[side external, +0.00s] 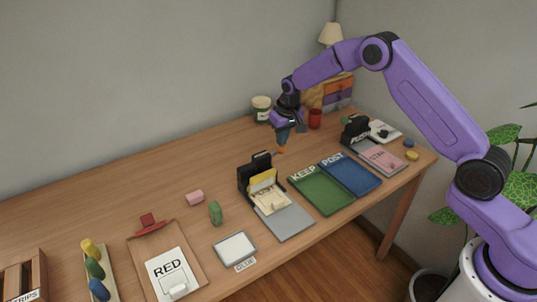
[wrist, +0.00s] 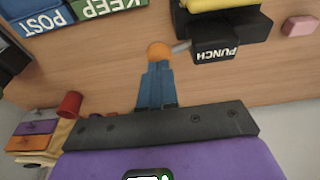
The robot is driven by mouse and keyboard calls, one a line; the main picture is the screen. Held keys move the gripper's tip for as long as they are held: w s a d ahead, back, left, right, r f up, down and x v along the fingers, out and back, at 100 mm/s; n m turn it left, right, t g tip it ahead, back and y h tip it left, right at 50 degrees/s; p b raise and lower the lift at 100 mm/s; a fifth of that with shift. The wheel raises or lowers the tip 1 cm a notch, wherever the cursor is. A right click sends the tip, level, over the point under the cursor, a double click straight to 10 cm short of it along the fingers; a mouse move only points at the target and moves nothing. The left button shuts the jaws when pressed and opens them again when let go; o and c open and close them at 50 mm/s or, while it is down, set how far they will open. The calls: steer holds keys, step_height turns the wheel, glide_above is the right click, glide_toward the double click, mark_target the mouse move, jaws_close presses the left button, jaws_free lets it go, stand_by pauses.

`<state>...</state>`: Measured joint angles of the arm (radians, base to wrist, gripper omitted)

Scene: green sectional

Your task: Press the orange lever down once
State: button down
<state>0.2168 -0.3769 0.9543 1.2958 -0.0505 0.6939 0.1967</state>
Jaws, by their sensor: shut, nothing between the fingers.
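The orange lever's round knob (side external: 281,150) sits at the end of a thin grey rod, which runs to the black block labelled PUNCH in the wrist view (wrist: 215,48). The knob also shows in the wrist view (wrist: 159,48), directly beyond my fingertips. My gripper (side external: 283,142) is shut and empty, pointing down over the knob. Its blue fingers (wrist: 156,66) lie together in the wrist view and overlap the knob's edge. I cannot tell whether they touch it. In the side view the black punch (side external: 247,171) stands left of the knob, with yellow card at its front.
Green KEEP tray (side external: 318,190) and blue POST tray (side external: 350,174) lie right of the punch. A red cup (side external: 315,119) and a pale tub (side external: 261,108) stand behind my gripper. A pink block (side external: 195,198) lies to the left. The table behind the punch is mostly clear.

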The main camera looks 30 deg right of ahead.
steer(key=shift+f, duration=2)
steer(key=shift+d+r, duration=0.1)
steer(key=shift+r, duration=5.95)
